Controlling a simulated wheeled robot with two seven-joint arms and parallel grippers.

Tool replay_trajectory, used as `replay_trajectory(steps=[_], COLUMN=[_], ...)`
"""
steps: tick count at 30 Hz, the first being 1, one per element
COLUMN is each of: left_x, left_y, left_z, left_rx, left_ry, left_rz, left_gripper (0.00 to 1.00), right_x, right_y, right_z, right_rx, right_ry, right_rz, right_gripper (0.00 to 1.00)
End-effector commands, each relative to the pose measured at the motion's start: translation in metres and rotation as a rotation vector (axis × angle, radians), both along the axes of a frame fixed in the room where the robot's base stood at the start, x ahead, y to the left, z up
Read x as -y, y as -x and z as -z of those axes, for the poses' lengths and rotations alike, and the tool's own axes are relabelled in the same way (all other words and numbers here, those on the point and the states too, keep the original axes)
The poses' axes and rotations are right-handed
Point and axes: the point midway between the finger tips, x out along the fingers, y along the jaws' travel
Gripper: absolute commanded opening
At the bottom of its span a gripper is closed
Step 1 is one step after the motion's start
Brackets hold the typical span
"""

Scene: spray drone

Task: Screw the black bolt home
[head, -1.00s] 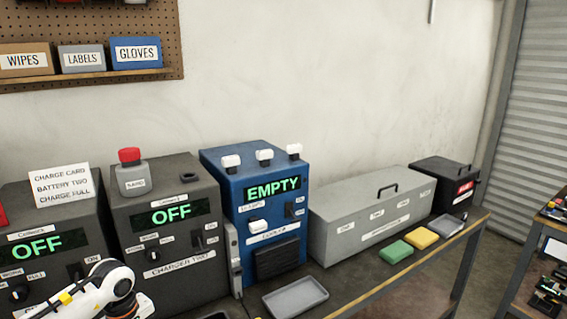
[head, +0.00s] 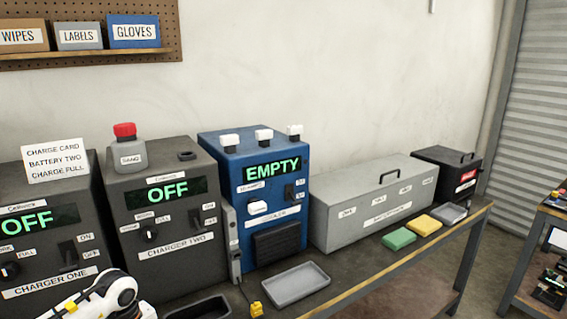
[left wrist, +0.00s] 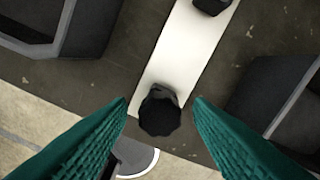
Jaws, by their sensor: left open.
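A black, knob-like bolt head (left wrist: 160,112) sits at the lower end of a pale flat strip (left wrist: 186,52) in the left wrist view. My left gripper (left wrist: 159,102) is open, its green ridged fingers on either side of the bolt head with gaps at both sides. I cannot tell how far the bolt is screwed in. A second dark knob (left wrist: 211,4) is at the strip's upper end, cut off by the frame. In the head view only my white left arm shows at the bottom left; its gripper is hidden. My right gripper does not show.
Dark grey walled shapes stand left (left wrist: 68,35) and right (left wrist: 262,92) of the strip. In the head view, two chargers reading OFF and a blue machine (head: 272,216) reading EMPTY line the bench. A grey tray (head: 297,284) and a dark tray (head: 200,309) lie in front.

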Motion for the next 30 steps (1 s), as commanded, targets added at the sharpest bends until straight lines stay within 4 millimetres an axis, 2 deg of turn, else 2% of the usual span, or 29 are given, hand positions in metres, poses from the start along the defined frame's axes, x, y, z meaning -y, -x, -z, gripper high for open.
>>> replay_trajectory(steps=[2,10,16,26,27,30], left_x=[0.000,0.000,-0.001,0.000,0.000,0.000], left_y=[0.000,0.000,-0.001,-0.001,0.000,0.000], left_z=[0.000,0.000,0.001,0.003,0.000,0.000], left_rx=[0.000,0.000,0.002,0.002,0.001,0.000], left_ry=[0.000,0.000,-0.001,-0.001,-0.001,0.000], left_rz=[0.000,0.000,0.047,0.307,0.301,0.298], left_gripper=[0.45,0.01,0.00,0.00,0.32,0.48], right_x=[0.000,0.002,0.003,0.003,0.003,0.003], right_y=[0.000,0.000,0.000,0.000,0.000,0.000], right_z=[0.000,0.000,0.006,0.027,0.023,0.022], right_rx=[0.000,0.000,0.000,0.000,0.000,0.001], right_ry=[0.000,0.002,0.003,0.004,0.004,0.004], right_rz=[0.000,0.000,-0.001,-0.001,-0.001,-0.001], right_gripper=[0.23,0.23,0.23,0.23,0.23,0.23])
